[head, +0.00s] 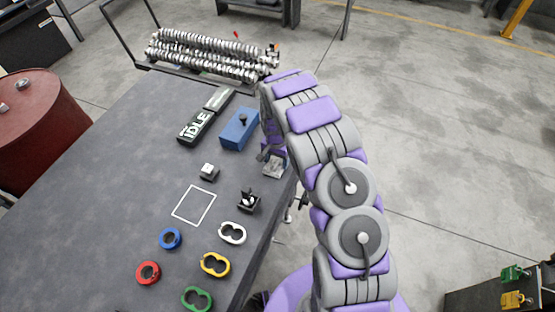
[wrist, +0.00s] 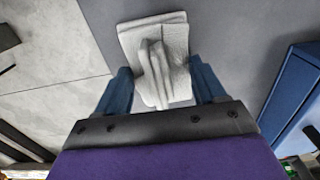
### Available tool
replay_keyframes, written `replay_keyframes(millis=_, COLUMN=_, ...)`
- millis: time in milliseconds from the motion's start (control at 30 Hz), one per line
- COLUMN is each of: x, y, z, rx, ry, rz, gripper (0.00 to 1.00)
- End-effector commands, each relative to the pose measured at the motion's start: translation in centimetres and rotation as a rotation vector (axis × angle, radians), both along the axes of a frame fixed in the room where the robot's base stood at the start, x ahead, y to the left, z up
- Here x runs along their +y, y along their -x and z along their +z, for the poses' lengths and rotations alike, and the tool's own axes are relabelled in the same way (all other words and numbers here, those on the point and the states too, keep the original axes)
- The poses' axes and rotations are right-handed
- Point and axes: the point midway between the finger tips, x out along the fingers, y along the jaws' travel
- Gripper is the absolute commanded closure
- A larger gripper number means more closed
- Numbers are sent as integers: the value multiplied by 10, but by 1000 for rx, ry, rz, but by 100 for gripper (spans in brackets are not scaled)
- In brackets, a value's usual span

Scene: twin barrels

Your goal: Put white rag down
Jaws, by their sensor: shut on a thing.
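The white rag (wrist: 153,45) is pinched up in a fold between the blue fingers of my gripper (wrist: 160,72) in the wrist view. My gripper is shut on it. The rag's flat part spreads out beyond the fold, over the grey table (wrist: 225,25) close to its edge. In the head view the rag (head: 275,166) shows pale below my gripper (head: 267,155), at the table's right edge. I cannot tell whether the rag touches the tabletop. My arm hides part of the edge there.
A blue box (head: 239,130) stands just left of my gripper, with a black IDLE sign (head: 200,120) beyond. A small pale block (head: 208,172), a white square outline (head: 194,205), a dark fixture (head: 249,201) and several coloured rings lie nearer. A red barrel (head: 40,130) stands left.

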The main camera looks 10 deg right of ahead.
Motion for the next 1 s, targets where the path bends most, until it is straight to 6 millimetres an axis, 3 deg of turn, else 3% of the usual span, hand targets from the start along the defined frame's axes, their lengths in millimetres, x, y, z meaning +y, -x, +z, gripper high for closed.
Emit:
replay_keyframes(millis=100, x=2, y=0, z=-1, rx=0, ry=2, rz=3, gripper=55)
replay_keyframes(millis=133, x=1, y=0, z=-1, rx=1, ry=1, rz=3, gripper=29)
replay_keyframes(millis=367, x=-9, y=0, z=-1, rx=1, ry=-13, rz=1, gripper=7)
replay_keyframes(millis=767, x=-1, y=0, z=1, rx=2, ry=-1, rz=3, gripper=5)
replay_keyframes(millis=1000, x=-4, y=1, z=25, rx=2, ry=-6, rz=2, gripper=5)
